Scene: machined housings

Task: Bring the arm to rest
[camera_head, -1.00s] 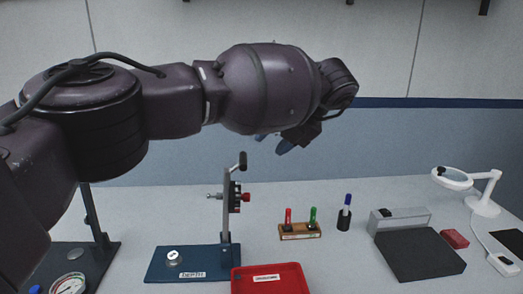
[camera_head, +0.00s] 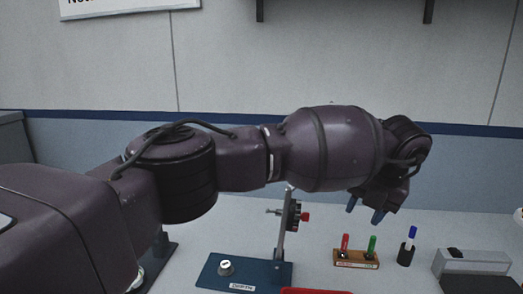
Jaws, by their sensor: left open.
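My left arm (camera_head: 335,150) reaches across the head view from the left, held above the bench. My left gripper (camera_head: 364,212) hangs at the end of the arm, pointing down. Its two blue fingertips stand apart, and nothing shows between them. It is above and behind the wooden holder (camera_head: 357,263) with a red and a green pen. My right gripper does not show.
A blue fixture (camera_head: 250,274) with an upright post (camera_head: 281,235) stands below the arm. A red tray (camera_head: 318,291) is cut off at the bottom edge. A pen cup (camera_head: 405,256) and a grey box (camera_head: 475,263) stand to the right. The back wall (camera_head: 215,60) is behind.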

